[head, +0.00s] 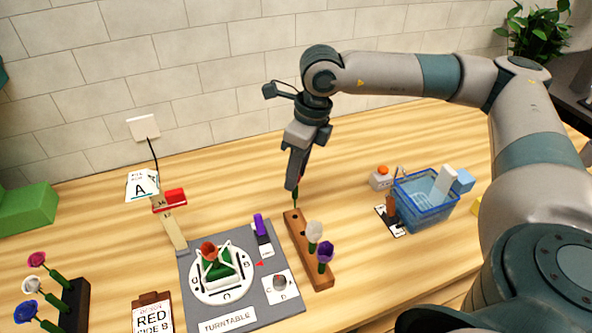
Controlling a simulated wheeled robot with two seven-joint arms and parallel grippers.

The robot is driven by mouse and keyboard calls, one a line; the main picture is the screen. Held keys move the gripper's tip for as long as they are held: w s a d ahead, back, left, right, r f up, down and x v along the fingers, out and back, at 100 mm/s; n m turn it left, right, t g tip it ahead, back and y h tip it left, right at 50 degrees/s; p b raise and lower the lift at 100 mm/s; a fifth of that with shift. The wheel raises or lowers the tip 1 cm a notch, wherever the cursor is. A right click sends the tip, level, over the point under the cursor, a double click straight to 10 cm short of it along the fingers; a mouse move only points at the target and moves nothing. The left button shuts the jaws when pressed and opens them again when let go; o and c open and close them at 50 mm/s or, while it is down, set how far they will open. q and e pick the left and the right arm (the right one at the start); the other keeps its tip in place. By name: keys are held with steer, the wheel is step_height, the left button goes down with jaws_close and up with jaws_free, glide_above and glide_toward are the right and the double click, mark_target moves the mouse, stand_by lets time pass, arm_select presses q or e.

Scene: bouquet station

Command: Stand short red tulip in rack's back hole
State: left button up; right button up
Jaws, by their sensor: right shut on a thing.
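The brown wooden rack (302,248) stands right of the turntable, running from back to front. My right gripper (294,186) points down over its back end and is shut on the short red tulip. The tulip's green stem (295,197) shows below the fingertips, upright, with its lower end at the rack's back hole. I cannot tell how deep it sits. The fingers hide most of the bloom; a little red shows beside them. A white flower (314,232) and a purple flower (325,252) stand in the rack's front part. My left gripper is out of view.
The grey turntable mat (213,316) lies left of the rack, with a red-orange flower (208,250) on its turntable. A blue basket (428,215) stands at the right. A dark flower rack (75,302) is at front left. Table between rack and basket is mostly clear.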

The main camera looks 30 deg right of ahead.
mark_target(297, 187)
steer(key=shift+f, duration=0.25)
steer(key=shift+f+b, duration=0.5)
steer(key=shift+f, duration=0.4)
steer(key=shift+r, duration=0.1)
steer(key=shift+a+f+b, duration=0.1)
steer(key=shift+f+b, duration=0.45)
steer(key=shift+b, duration=1.05)
stand_by(2.0)
steer(key=shift+f+b, duration=0.65)
steer(key=shift+b, duration=0.55)
stand_by(1.3)
steer(key=shift+f, duration=0.15)
stand_by(0.5)
